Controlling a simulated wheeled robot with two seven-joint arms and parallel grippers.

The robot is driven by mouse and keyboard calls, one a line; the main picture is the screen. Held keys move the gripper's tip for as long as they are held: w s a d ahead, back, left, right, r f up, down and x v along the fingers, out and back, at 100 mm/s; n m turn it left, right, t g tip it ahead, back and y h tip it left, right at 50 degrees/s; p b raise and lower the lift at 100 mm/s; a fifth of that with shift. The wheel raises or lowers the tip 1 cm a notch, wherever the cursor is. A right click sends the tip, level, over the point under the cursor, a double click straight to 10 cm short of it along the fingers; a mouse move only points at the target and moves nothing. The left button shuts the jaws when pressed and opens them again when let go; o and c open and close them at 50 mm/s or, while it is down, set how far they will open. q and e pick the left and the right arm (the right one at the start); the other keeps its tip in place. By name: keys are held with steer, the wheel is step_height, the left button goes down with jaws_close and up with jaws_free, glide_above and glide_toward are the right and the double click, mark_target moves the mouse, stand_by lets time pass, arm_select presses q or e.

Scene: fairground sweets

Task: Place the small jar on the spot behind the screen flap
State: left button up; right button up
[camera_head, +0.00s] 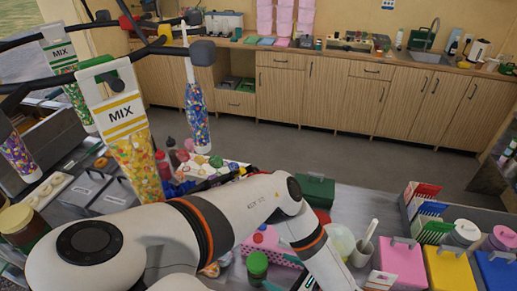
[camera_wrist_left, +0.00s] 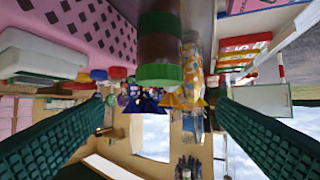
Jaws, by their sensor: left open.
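A small jar (camera_wrist_left: 160,48) with a green lid and brown contents shows in the left wrist view, where the scene looks upside down. It stands between the lines of my left gripper's (camera_wrist_left: 160,104) two green fingers, apart from both. The gripper is open and empty. In the head view a green-lidded jar (camera_head: 257,264) stands at the bottom, beside my white left arm; I cannot tell whether it is the same jar. My left forearm runs off the bottom edge there, hiding the fingers. I cannot make out the screen flap or the spot behind it. My right gripper is not in view.
Hanging MIX bags (camera_head: 128,140) and dark rails fill the upper left. Pink (camera_head: 400,262), yellow (camera_head: 449,268) and blue lidded bins stand at the lower right. Open floor lies beyond.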

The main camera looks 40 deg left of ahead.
mark_target(266, 267)
arm_select(q)
steer(key=a+f, duration=0.2)
steer(key=shift+s+f, duration=0.1)
steer(key=shift+f, duration=0.25)
steer(key=shift+x, duration=2.8)
jaws_close()
